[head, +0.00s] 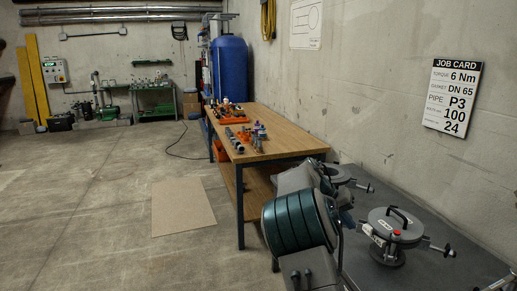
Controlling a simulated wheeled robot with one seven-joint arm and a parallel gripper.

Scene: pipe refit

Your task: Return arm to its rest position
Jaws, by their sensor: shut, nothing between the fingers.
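My gripper does not show in the head view, so I cannot see its fingers. A small dark shape shows at the far left edge, too cut off to identify.
A wooden workbench (274,148) with small parts and orange trays stands mid-right. A beige mat (183,206) lies on open floor left.

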